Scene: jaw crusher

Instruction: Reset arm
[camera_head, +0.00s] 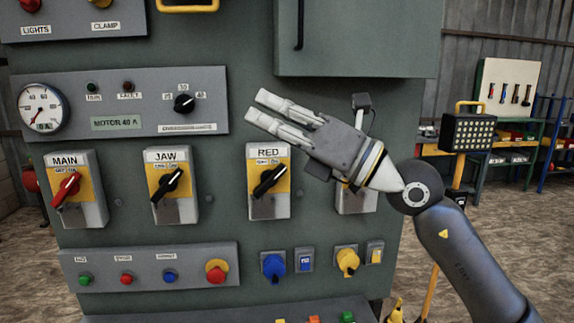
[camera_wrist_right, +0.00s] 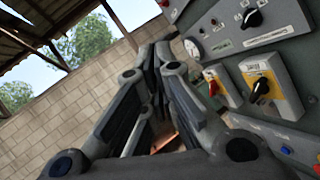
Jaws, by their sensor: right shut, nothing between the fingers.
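My right arm comes in from the right in the head view. My right gripper (camera_head: 265,107) is in front of the green control cabinet (camera_head: 245,210), up and left of the covered fourth switch box. Its fingers point left and slightly up, and they are shut with nothing between them. In the right wrist view my right gripper (camera_wrist_right: 165,55) shows its fingers close together, pointing past the panel toward a block wall. My left gripper is not in view.
The MAIN (camera_head: 68,188), JAW (camera_head: 168,184) and RED (camera_head: 268,182) switches sit on the cabinet. A button strip (camera_head: 140,276) runs below, and a motor gauge (camera_head: 42,108) is upper left. A yellow-framed work lamp (camera_head: 467,132) stands right, before shelves.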

